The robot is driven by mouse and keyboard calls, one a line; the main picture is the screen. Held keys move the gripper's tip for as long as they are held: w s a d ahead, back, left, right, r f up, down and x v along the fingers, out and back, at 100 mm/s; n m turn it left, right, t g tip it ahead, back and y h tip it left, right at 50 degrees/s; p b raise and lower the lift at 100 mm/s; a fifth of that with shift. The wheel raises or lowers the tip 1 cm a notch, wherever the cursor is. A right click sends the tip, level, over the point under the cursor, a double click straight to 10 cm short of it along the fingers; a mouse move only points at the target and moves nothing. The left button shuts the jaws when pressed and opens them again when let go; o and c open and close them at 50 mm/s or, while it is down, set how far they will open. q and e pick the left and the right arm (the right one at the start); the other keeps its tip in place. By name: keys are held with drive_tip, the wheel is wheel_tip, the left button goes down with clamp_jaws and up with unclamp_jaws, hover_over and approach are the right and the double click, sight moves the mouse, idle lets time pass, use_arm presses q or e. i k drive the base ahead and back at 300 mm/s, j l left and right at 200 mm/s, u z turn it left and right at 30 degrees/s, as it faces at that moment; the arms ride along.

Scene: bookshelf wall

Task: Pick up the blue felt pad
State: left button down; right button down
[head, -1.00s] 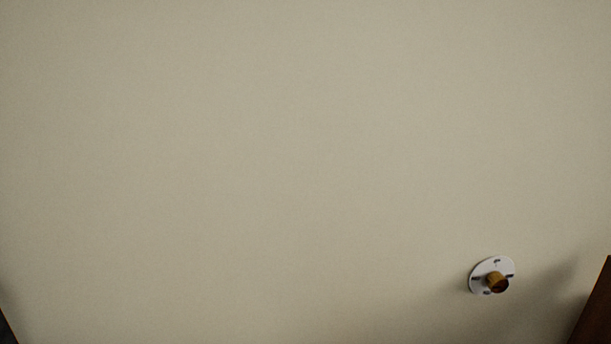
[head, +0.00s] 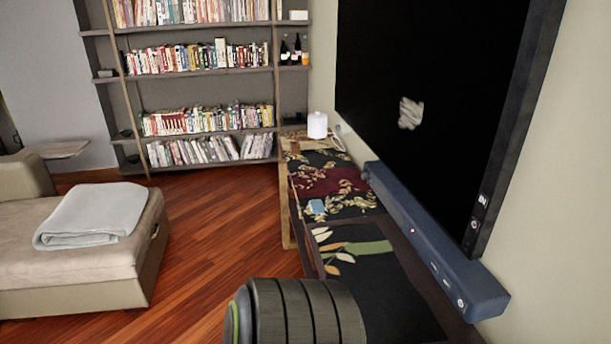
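A small light-blue flat item (head: 316,207), which looks like the blue felt pad, lies on the long low cabinet beneath the television in the head view. It is near the cabinet's left edge, on the dark patterned covering, and is small in the picture. Neither of my grippers shows in the head view.
A large television (head: 430,90) hangs on the right wall above a blue soundbar (head: 425,235). A dark ribbed rounded object (head: 305,312) stands close in front. A white canister (head: 317,125) is at the cabinet's far end. Wooden floor (head: 225,230) lies open beside the sofa (head: 75,262).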

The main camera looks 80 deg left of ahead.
sight(316, 205)
drive_tip(key=k+j+u, duration=0.3)
drive_tip(key=k, duration=0.2)
drive_tip(key=k+j+u, duration=0.45)
drive_tip(key=u, duration=1.3)
